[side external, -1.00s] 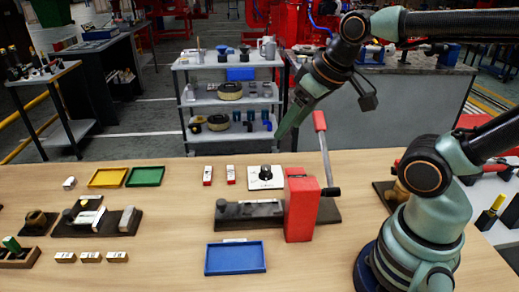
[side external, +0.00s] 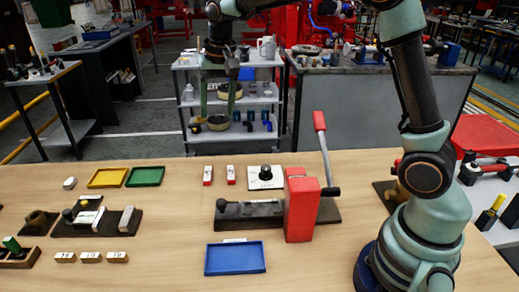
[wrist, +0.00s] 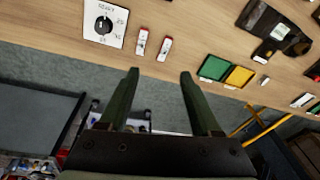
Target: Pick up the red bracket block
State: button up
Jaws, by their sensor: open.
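Two small red-and-white blocks stand side by side near the table's back edge: a left one (side external: 208,175) and a right one (side external: 230,174). They also show in the wrist view, one on the left (wrist: 142,42) and one on the right (wrist: 165,48). I cannot tell which of them is the bracket block. My gripper (side external: 217,110) is open and empty, fingers pointing down, above the table level and apart from both blocks. In the wrist view the fingertips (wrist: 160,73) lie just below the blocks in the picture.
A large red lever press (side external: 301,208) stands to the right of the blocks, its lever raised. A white dial plate (side external: 254,183) is just right of them. Yellow (side external: 107,178) and green trays (side external: 146,176) lie left; a blue tray (side external: 235,258) lies in front.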

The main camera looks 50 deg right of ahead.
jog(key=w+a+f+m+g, duration=0.1)
jog(key=w+f+m+g, duration=0.15)
jog(key=w+f, duration=0.65)
send_over(207, 176)
jog(key=shift+m+t, duration=0.25)
jog(key=shift+t, duration=0.1)
notch_tip(207, 176, down, 8)
jog(key=shift+f, duration=0.25)
jog(key=shift+d+f, duration=0.1)
jog(key=shift+f, duration=2.65)
grip_shut()
